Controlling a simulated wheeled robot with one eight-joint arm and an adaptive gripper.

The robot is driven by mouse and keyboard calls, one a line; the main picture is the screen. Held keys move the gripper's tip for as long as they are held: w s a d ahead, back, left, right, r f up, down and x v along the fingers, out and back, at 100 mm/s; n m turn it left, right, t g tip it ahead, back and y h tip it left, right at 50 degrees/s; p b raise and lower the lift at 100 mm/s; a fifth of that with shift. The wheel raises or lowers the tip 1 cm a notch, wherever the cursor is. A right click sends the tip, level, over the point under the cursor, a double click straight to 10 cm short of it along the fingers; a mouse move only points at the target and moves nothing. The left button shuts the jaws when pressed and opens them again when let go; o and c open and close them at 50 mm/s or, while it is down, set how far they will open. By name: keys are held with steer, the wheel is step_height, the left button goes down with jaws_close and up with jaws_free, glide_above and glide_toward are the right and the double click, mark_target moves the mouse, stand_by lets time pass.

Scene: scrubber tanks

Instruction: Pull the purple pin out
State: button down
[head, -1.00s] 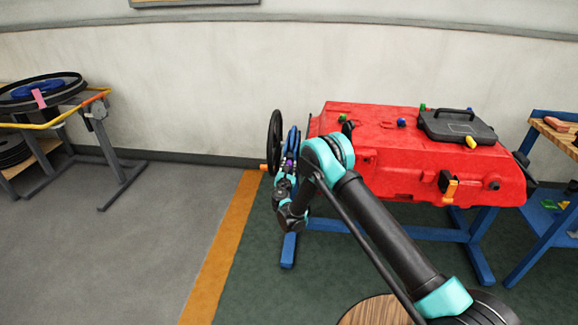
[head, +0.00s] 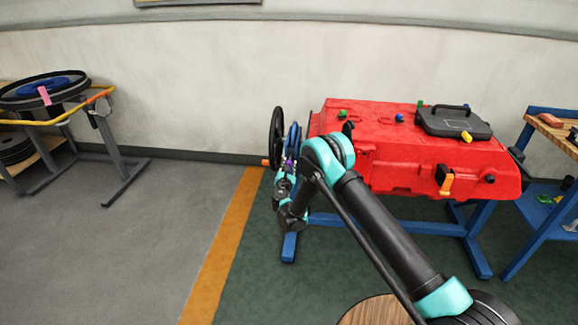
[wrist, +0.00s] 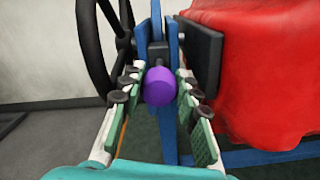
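The purple pin (wrist: 160,87) shows its round head in the middle of the wrist view, in front of a dark bracket on a blue upright. My gripper (wrist: 160,85) has its two green-padded fingers apart, one on each side of the pin head. Narrow gaps seem to show between the pads and the head; I cannot see firm contact. In the head view the gripper (head: 284,178) is at the left end of the red tank, with a small bit of the purple pin (head: 289,163) visible by it.
A black handwheel (wrist: 103,45) is close on the left of the gripper. The red tank (head: 430,140) on its blue stand is on the right. A grey table with a yellow rail (head: 55,121) stands far left. A blue bench (head: 545,215) stands far right. Floor on the left is clear.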

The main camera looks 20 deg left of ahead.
steer(key=c, duration=1.1)
jaws_free()
steer(key=shift+s, duration=0.1)
steer(key=shift+s, duration=0.1)
steer(key=v, duration=0.7)
steer(key=shift+s+d, duration=0.15)
steer(key=shift+s, duration=0.05)
